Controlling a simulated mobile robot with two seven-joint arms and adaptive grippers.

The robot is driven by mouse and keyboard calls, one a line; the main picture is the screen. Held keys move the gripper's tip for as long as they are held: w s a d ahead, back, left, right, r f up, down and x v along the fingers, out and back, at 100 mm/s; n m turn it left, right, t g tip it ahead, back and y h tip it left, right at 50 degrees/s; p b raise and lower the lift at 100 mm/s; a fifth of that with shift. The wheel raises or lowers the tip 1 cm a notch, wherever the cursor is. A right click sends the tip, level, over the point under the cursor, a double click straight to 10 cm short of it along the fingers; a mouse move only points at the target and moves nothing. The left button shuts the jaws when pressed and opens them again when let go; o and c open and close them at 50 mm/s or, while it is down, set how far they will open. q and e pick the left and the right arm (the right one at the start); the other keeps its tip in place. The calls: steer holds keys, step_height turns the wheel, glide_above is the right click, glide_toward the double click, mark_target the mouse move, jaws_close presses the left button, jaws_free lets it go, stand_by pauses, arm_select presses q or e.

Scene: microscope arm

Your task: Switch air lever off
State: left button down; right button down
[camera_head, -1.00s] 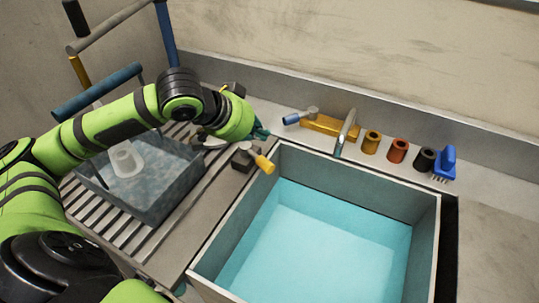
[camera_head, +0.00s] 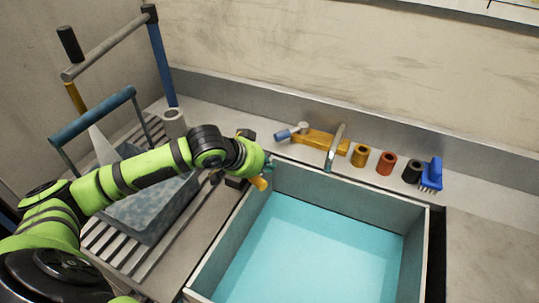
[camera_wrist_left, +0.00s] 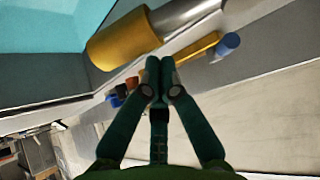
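The air lever is most likely the yellow-handled lever (camera_head: 260,184) on a dark block at the sink's back left corner. Its yellow grip and metal rod fill the top of the left wrist view (camera_wrist_left: 120,40). My left gripper (camera_head: 269,163) is just above and behind the yellow grip in the head view, partly hiding the lever. In the left wrist view the left gripper (camera_wrist_left: 160,63) has its teal fingertips together with nothing seen between them. The fingertips look close to the yellow grip; I cannot tell whether they touch. My right gripper is out of view.
The sink (camera_head: 190,290) holds blue water. A yellow tap (camera_head: 318,140) with a blue handle stands behind it. Orange, red and black cylinders (camera_head: 386,163) and a blue brush (camera_head: 432,174) stand right of it. A basket (camera_head: 152,228) stands on the left rack.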

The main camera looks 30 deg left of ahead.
arm_select(q)
steer(key=shift+s+a+f, duration=0.1)
steer(key=shift+s+a, duration=0.15)
steer(key=shift+s, duration=0.5)
steer(key=shift+s+p, duration=0.25)
steer(key=shift+p, duration=0.3)
